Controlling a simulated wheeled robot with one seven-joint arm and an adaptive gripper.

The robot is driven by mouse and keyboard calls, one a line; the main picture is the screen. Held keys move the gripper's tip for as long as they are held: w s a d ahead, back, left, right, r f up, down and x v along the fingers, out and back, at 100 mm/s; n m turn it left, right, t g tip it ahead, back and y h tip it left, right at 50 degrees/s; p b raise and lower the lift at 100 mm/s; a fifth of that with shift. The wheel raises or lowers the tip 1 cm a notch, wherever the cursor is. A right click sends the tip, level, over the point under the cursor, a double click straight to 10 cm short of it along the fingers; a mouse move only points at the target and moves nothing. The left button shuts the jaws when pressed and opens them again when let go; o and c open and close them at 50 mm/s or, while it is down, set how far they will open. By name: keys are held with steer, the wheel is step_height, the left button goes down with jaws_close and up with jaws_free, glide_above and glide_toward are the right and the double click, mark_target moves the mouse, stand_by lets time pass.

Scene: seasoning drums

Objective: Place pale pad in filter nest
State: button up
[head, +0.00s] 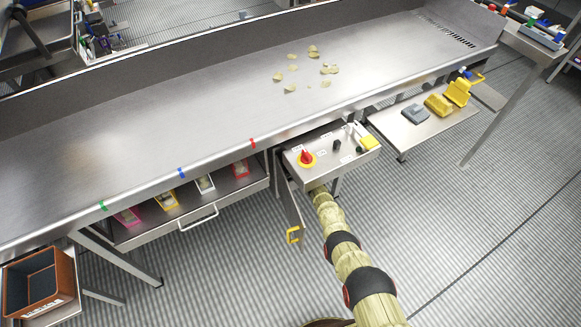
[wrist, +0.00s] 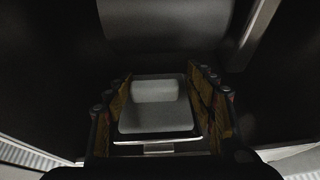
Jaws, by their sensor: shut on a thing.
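In the wrist view, my gripper (wrist: 160,78) has its two fingers on either side of a pale grey pad (wrist: 156,118) and is shut on it. The pad has a raised block at its far side and a lighter strip below its near edge. Dark walls surround it, and a grey rounded surface lies beyond. I cannot make out the filter nest clearly in this dim space. In the head view, my gripper and the pad are hidden beneath the control box (head: 338,158), where my arm reaches in from below.
The control box carries a red knob (head: 306,157). A drawer with coloured bins (head: 166,198) is further left. A side shelf (head: 420,128) holds grey and yellow items. Chips lie on the long steel trough (head: 200,120).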

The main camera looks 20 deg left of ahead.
steer(key=shift+w+a+f, duration=0.1)
steer(key=shift+w+f, duration=0.05)
steer(key=shift+f, duration=0.2)
steer(key=shift+f+b, duration=0.1)
steer(key=shift+b, duration=0.25)
steer(key=o, duration=1.2)
steer(key=shift+f, duration=0.1)
steer(key=shift+c, duration=0.2)
steer(key=shift+r+p, duration=0.25)
steer(key=shift+p, duration=0.1)
steer(key=p+v, duration=0.3)
steer(key=p, duration=0.1)
steer(key=shift+r, duration=0.1)
steer(key=p+v, duration=0.8)
steer(key=v, duration=0.1)
